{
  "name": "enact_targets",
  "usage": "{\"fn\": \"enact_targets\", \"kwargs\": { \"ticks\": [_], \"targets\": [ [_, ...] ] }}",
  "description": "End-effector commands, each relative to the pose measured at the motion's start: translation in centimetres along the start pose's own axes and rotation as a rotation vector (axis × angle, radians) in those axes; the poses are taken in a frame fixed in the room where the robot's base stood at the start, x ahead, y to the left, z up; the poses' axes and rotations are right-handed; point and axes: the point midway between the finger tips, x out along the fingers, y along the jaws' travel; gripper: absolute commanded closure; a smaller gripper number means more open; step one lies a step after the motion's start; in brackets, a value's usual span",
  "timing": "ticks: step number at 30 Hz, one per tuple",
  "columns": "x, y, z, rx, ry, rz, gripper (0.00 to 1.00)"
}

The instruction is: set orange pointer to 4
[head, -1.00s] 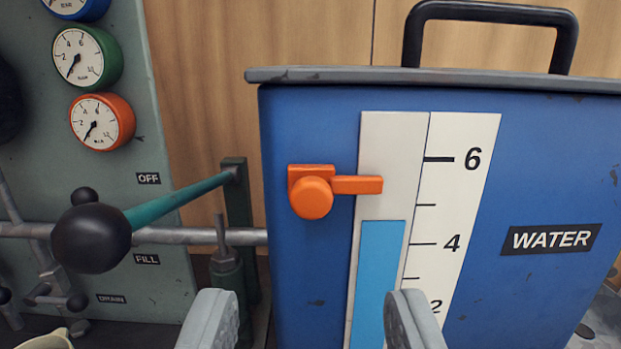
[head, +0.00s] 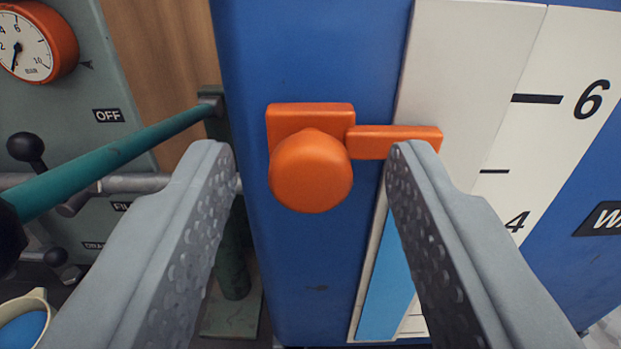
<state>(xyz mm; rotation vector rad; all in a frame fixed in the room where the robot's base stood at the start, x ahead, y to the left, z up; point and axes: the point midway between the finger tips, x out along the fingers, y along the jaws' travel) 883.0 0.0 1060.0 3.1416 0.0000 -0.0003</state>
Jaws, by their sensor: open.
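The orange pointer (head: 393,142) has a round knob (head: 311,172) on its left and a flat arm reaching right over the pale strip of the scale. It sits between the 6 and the 4 on the white scale (head: 510,130), at about the height of the unlabelled mark between them or a little above. My gripper (head: 311,155) is open, with one grey finger on each side of the knob. The right fingertip overlaps the pointer's arm in the picture; I cannot tell whether it touches. The blue level column (head: 388,283) shows below the pointer.
The blue water tank (head: 300,285) fills the middle and right. A teal lever (head: 120,155) reaches across the left, near my left finger. Behind it is a grey-green panel (head: 85,75) with an orange gauge (head: 40,42). A cup (head: 25,322) with blue inside stands at lower left.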

Motion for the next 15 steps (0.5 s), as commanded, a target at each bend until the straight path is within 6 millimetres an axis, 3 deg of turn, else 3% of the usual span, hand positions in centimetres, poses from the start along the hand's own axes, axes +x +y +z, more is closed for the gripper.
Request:
{"fn": "enact_targets", "kwargs": {
  "ticks": [2,8,15],
  "targets": [
    [0.0,0.0,0.0,0.0,0.0,0.0,0.6],
    [0.0,0.0,0.0,0.0,0.0,0.0,1.0],
    [0.0,0.0,1.0,0.0,-0.002,0.0,1.0]
  ]
}}
